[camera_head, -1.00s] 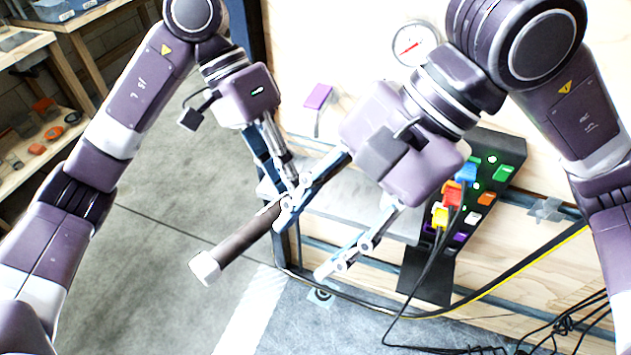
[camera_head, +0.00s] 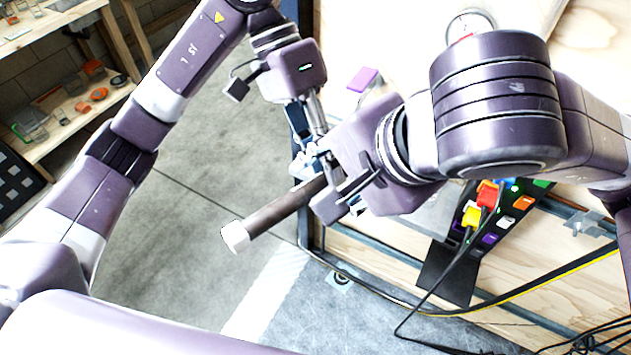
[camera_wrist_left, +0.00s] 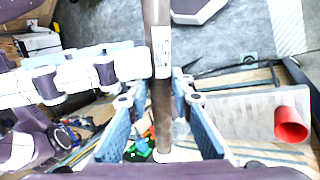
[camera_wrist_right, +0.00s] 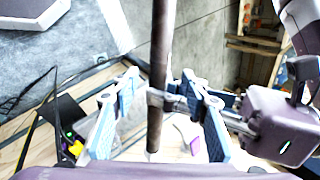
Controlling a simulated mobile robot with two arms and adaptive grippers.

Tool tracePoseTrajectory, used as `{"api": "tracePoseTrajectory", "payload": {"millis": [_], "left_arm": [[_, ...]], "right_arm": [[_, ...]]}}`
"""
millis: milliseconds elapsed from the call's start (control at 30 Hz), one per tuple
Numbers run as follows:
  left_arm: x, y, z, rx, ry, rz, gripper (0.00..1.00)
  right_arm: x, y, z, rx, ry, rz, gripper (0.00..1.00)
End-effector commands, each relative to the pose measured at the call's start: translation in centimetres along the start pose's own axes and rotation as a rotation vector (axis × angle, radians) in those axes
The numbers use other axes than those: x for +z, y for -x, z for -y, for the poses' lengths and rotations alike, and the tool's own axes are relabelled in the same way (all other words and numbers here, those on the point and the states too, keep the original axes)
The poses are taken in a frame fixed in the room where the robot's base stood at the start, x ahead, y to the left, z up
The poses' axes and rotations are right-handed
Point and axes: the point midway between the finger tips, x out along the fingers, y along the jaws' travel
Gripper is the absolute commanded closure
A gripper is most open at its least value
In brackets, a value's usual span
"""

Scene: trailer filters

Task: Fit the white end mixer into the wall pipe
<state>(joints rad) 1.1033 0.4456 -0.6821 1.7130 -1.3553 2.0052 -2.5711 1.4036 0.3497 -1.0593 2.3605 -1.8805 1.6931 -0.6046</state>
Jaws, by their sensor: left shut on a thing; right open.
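The mixer is a dark brown tube (camera_head: 283,212) with a white end (camera_head: 235,238), tilted with the white end at lower left in the head view. My left gripper (camera_head: 315,155) is shut on the tube near its upper part. My right gripper (camera_head: 338,192) is open, its fingers on either side of the tube (camera_wrist_right: 161,50) close to the left gripper's fingers. Whether they touch the tube is unclear. A red round pipe mouth (camera_wrist_left: 291,124) on a grey panel shows in the left wrist view, apart from the tube; I cannot tell if it is the wall pipe.
A black panel of coloured plugs (camera_head: 490,215) with hanging cables stands at right. A purple piece (camera_head: 363,79) and a gauge (camera_head: 470,22) are on the wooden wall. Shelves (camera_head: 70,115) stand at far left. Open floor (camera_head: 200,170) lies between shelves and wall.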

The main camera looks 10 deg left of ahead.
Motion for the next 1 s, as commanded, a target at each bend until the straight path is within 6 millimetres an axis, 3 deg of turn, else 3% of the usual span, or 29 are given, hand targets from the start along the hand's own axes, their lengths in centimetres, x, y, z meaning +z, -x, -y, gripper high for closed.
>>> {"api": "tracePoseTrajectory", "payload": {"millis": [233, 633, 1000], "left_arm": [[0.0, 0.0, 0.0, 0.0, -0.001, -0.001, 1.0], [0.0, 0.0, 0.0, 0.0, -0.001, -0.001, 1.0], [0.0, 0.0, 0.0, 0.001, -0.001, -0.001, 1.0]], "right_arm": [[0.1, -3.0, 0.0, 0.001, 0.0, 0.002, 0.58], [0.0, -3.6, 0.0, 0.0, 0.001, 0.0, 0.59], [0.0, -3.6, 0.0, -0.001, 0.001, 0.0, 1.0]]}}
